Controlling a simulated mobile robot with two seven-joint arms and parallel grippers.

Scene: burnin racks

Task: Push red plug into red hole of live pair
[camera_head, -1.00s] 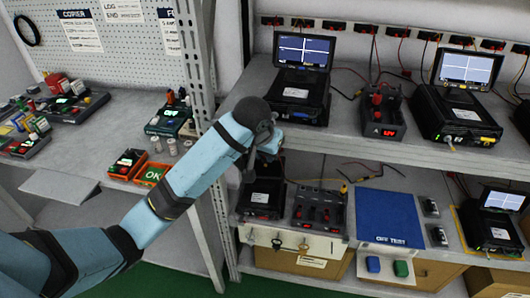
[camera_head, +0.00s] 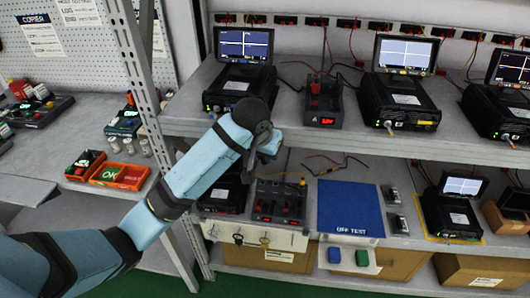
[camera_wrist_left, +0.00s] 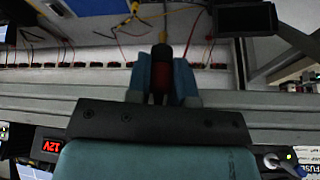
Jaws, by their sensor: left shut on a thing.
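My left gripper (camera_head: 270,143) is at the front of the upper shelf, just above the lower one. In the left wrist view its two blue fingers (camera_wrist_left: 162,82) are shut on a red plug (camera_wrist_left: 161,80) with a dark upper part. A supply unit (camera_head: 322,110) with red posts and a lit red display stands on the upper shelf, right of and beyond the gripper. Its 12V display (camera_wrist_left: 50,146) shows in the left wrist view. Another unit (camera_head: 279,201) with red posts sits on the lower shelf below the gripper. The individual holes are too small to tell apart. My right gripper is not in view.
Black testers with screens (camera_head: 243,85) (camera_head: 400,98) flank the upper supply unit. A blue OFF TEST mat (camera_head: 350,208) lies empty on the lower shelf. Thin cables hang along the back wall.

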